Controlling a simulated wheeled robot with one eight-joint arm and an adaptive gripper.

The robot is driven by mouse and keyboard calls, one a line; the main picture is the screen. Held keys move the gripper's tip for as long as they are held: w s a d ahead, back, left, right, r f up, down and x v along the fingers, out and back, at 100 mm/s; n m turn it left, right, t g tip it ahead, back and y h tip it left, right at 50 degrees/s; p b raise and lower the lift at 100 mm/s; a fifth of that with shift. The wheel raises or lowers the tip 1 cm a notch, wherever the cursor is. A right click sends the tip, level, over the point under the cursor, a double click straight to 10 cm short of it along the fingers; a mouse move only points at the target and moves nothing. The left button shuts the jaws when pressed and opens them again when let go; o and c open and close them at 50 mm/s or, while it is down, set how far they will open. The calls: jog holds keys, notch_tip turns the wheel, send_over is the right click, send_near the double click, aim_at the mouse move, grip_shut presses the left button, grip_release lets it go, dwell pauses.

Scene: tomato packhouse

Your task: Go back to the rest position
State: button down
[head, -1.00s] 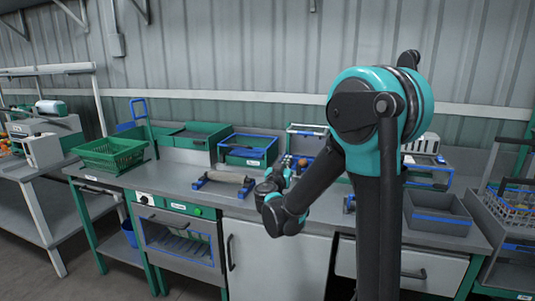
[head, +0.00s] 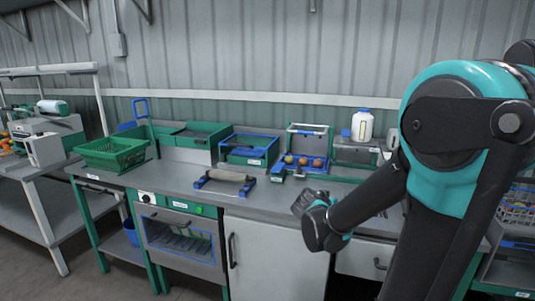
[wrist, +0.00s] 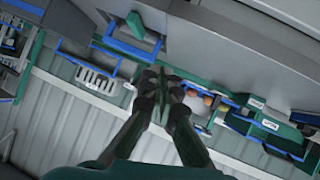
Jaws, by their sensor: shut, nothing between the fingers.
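My gripper (wrist: 161,80) shows in the wrist view, with its two dark fingers brought together at the tips and nothing between them. In the head view my arm reaches from the right edge toward the middle. Its far end is in the air in front of the workbench (head: 255,205), above the white cabinet door. The fingers cannot be made out clearly there. The wrist view looks slantwise, with the wall and the bench things tilted beneath the fingers.
A roller on a blue stand (head: 225,176), several tomatoes in a blue-edged tray (head: 285,169) and a green crate (head: 112,153) stand on the bench. A white bottle (head: 362,127) stands at the back. My arm hides the bench's right part. Bare bench top lies left of my arm's end.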

jog(key=s+a+f+n+g+y, duration=0.2)
jog(key=s+f, duration=0.4)
jog(key=s, duration=0.4)
jog(key=s+a+f+n+g+y, duration=0.2)
jog(key=s+f+g+y, duration=0.2)
jog(key=s+f, duration=0.3)
jog(key=s+y, duration=0.1)
jog(key=s, duration=0.3)
jog(key=shift+a, duration=0.1)
